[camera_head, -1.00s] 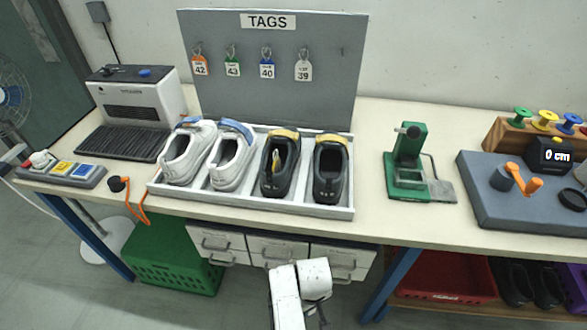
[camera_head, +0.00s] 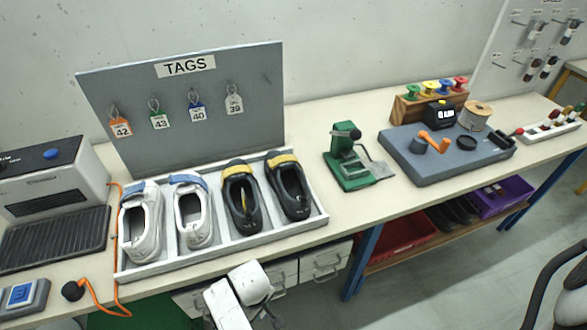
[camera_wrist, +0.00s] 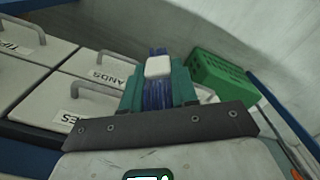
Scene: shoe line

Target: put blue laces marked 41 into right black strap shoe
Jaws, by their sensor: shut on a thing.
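My gripper (camera_wrist: 160,88) is shut on a bundle of blue laces (camera_wrist: 157,98) with a white band around it, in the wrist view. No number on the laces can be read. In the head view my arm is low in front of the bench, and the laces cannot be made out there. The right black strap shoe (camera_head: 302,205) has a yellow strap and sits at the right end of the grey tray (camera_head: 222,245), with its opening facing up. The left black strap shoe (camera_head: 229,198) sits beside it. My gripper is apart from both shoes.
Two white shoes (camera_head: 143,240) with blue straps fill the tray's left side. A tag board (camera_head: 235,125) stands behind. A green device (camera_head: 345,172) and a grey board (camera_head: 400,150) are to the right. Drawers (camera_head: 325,262) are under the bench; a green crate (camera_wrist: 222,85) shows in the wrist view.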

